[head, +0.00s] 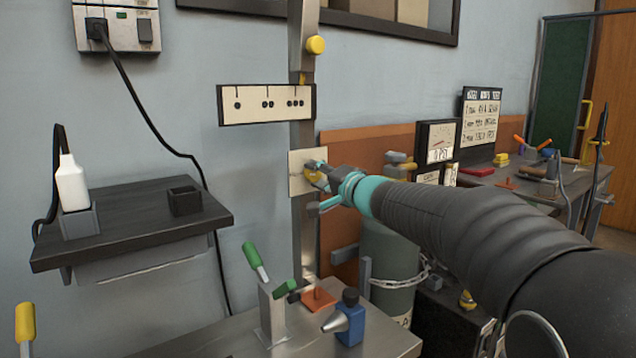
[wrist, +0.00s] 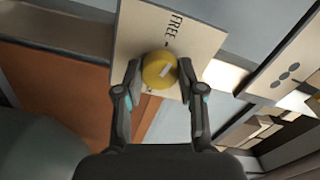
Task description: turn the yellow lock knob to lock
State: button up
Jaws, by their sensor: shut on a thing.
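The yellow lock knob (wrist: 158,72) sits on a pale plate (wrist: 133,38) marked FREE, with a small dark tick between the word and the knob. A short white mark shows on the knob's face; which label it points to is hard to tell. My gripper (wrist: 160,76) has one finger on each side of the knob and is shut on it. In the head view, the plate (head: 296,182) is fixed to the upright metal post, and my gripper (head: 320,176) reaches it from the right, largely covering the knob (head: 311,171). The plate's lower lettering is hidden.
A dotted sign (head: 266,104) and another yellow knob (head: 316,45) are on the post above. A grey chained cylinder (head: 388,262) stands below my arm. A bench with a green-handled lever (head: 255,260) and blue bottle (head: 349,318) lies below; a dark shelf (head: 130,228) is at left.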

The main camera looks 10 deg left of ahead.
jog(key=m+b, duration=0.1)
jog(key=m, duration=0.2)
jog(key=shift+f+m+b, duration=0.1)
jog(key=shift+m+b, duration=0.3)
jog(key=m+b, duration=0.1)
jog(key=m, duration=0.3)
jog(key=shift+m, duration=0.3)
jog(key=m, duration=0.4)
jog(key=m+p, duration=0.1)
jog(key=m, duration=0.3)
jog(key=shift+r, duration=0.2)
jog(key=m+p, duration=0.2)
jog(key=m, duration=0.2)
jog(key=shift+m, duration=0.3)
jog(key=shift+f+m+p, duration=0.1)
jog(key=shift+m+p, duration=2.95)
jog(key=shift+m, duration=3.05)
